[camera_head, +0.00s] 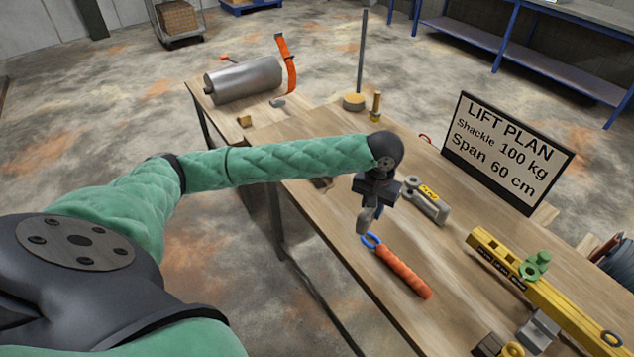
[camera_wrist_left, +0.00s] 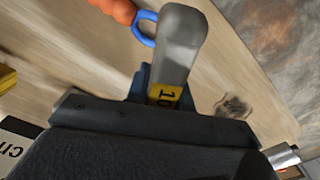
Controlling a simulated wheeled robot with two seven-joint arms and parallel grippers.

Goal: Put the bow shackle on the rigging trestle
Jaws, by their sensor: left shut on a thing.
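My left gripper (camera_head: 373,204) is shut on a grey metal piece (camera_head: 366,219), apparently the bow shackle. In the left wrist view the piece (camera_wrist_left: 181,45) shows a rounded grey end and a yellow label starting "10". It hangs below the fingers over the wood-topped bench, apparently the rigging trestle (camera_head: 450,275); I cannot tell whether it touches the top. A second grey piece with a yellow label (camera_head: 428,205) lies to the right of the gripper. My right gripper is not in view.
A yellow beam (camera_head: 500,258) with a green fitting (camera_head: 535,265) lies to the right. A LIFT PLAN sign (camera_head: 507,150) stands behind. A grey cylinder (camera_head: 243,80) and upright rod (camera_head: 362,52) are farther back.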

